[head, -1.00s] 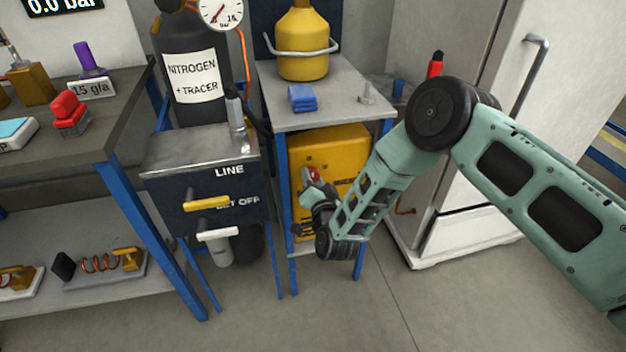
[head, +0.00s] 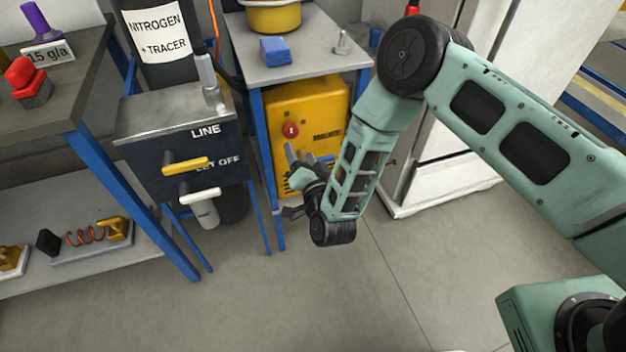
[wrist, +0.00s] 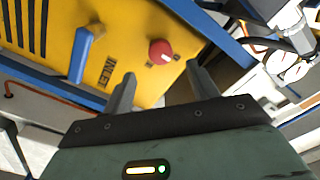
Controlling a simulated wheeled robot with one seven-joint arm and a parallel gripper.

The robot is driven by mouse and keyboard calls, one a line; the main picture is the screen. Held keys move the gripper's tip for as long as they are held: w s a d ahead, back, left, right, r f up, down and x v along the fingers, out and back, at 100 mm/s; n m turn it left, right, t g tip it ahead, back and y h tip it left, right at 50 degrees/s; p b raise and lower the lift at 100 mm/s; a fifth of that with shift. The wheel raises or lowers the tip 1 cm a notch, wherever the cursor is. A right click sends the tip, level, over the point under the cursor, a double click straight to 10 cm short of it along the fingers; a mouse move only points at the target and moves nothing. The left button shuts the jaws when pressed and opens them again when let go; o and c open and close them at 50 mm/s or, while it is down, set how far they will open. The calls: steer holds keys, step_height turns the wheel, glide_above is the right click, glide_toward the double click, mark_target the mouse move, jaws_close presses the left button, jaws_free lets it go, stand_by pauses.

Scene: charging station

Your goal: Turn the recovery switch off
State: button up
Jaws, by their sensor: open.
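The yellow recovery machine (head: 325,105) stands on the lower shelf of the blue-legged stand. Its red round switch (head: 290,131) is on the front, at the upper left in the head view. In the wrist view the red switch (wrist: 161,52) shows beyond and between the fingertips, with a small pale mark beside it. My gripper (head: 306,160) is open and empty, just below and in front of the switch in the head view. Both fingers show in the wrist view (wrist: 160,70), apart from the switch as far as I can see. Its exact turn angle is unclear.
A blue handle (wrist: 80,55) is on the machine face near one finger. The dark valve box (head: 185,150) with yellow and white levers stands left. A white fridge-like cabinet (head: 430,150) stands right. The floor in front is clear.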

steer(key=v, duration=0.9)
steer(key=shift+s, duration=0.25)
steer(key=s+a+r+n+g+y, duration=0.1)
steer(key=a+r+n+g, duration=0.45)
steer(key=r+g, duration=0.45)
steer(key=s+d+r+n+g+h, duration=0.35)
steer(key=s+d+r, duration=0.35)
steer(key=s+d, duration=0.3)
steer(key=s+d+r+n+g+h, duration=0.2)
steer(key=s+d+r+n+g, duration=0.2)
steer(key=s+d+r, duration=0.5)
step_height(320, 180, up, 12)
steer(key=s+a+p, duration=0.2)
steer(key=p, duration=1.3)
